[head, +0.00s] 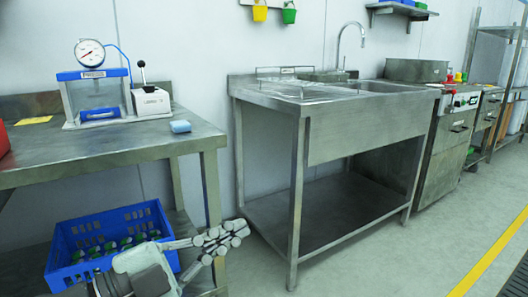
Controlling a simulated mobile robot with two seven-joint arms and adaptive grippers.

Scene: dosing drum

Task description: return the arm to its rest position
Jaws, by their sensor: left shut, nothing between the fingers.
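My left gripper (236,231) shows at the bottom of the head view, left of centre. Its arm comes up from the bottom edge, and the fingers point right. The fingers are shut with nothing between them. It appears in front of the left table's right leg, beside the blue crate (63,238). My right gripper is not in view.
The steel table (110,146) at left bears a gauge device (92,88), a lever box (151,101) and a blue sponge (180,126). A steel sink unit (365,137) stands in the middle. Open floor (420,250) lies at right.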

